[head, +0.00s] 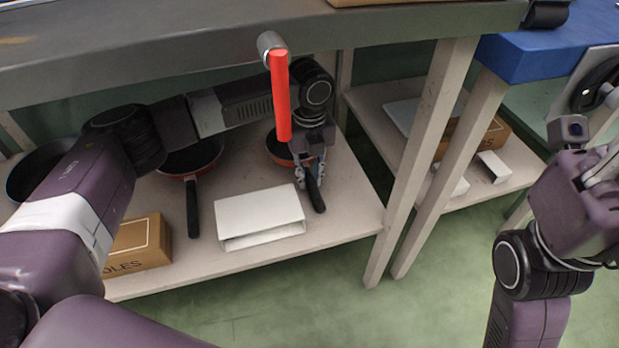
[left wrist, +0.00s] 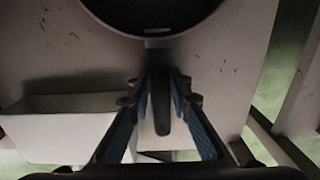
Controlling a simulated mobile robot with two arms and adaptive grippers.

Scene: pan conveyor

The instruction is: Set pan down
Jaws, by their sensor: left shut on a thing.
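A small pan (head: 279,150) with a reddish-orange outside and a black handle (head: 315,193) is at the lower shelf, partly hidden behind my left arm. My left gripper (head: 309,176) is shut on the handle. In the left wrist view the handle (left wrist: 161,105) runs between the two blue-padded fingers, and the pan's dark round body (left wrist: 150,12) is at the top edge. I cannot tell whether the pan touches the shelf or hangs just above it. My right arm shows at the right, but its fingers are not visible.
The lower shelf (head: 345,215) also holds a larger red-and-black pan (head: 190,160), a white box (head: 260,213), a brown carton (head: 140,243) and a dark pan at far left. A grey counter (head: 180,55) with a red lever (head: 280,95) overhangs it. A post (head: 420,160) stands right.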

